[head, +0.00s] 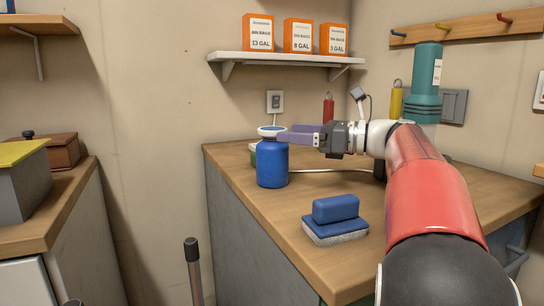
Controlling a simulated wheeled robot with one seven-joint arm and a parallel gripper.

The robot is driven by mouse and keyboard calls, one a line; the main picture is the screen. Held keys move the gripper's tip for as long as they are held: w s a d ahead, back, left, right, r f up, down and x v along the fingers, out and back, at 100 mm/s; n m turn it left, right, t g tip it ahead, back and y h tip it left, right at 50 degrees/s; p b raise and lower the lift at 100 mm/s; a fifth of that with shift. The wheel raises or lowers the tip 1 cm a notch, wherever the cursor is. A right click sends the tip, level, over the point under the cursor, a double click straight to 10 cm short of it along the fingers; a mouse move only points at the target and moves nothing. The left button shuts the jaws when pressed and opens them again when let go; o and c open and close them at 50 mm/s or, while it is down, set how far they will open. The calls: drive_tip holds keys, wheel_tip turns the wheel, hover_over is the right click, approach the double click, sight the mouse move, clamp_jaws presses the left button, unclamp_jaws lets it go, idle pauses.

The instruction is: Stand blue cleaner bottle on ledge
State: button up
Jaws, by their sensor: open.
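The blue cleaner bottle (272,165) stands upright on the wooden counter (290,212), near its left edge, with a pale cap on top. My gripper (282,134) comes in from the right at the height of the bottle's neck and cap. Its two purple-grey fingers are open and point left, with their tips beside or around the neck; I cannot tell whether they touch it. A white wall ledge (262,57) is above and behind the bottle. Three orange bin-bag boxes (298,36) stand along it, with the left end of the ledge bare.
A blue sponge block (336,208) lies on a blue-and-white scrubber (335,230) at the counter front. A partly hidden green item (253,156) is behind the bottle. A teal container (425,85) rises behind my arm. A pole (193,268) stands left of the counter.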

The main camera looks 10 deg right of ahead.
sight(264, 128)
drive_tip(key=x, duration=0.7)
drive_tip(key=shift+s+a+r+b, duration=0.1)
drive_tip(key=shift+s+a+b, duration=0.05)
drive_tip(key=shift+a+b, duration=0.2)
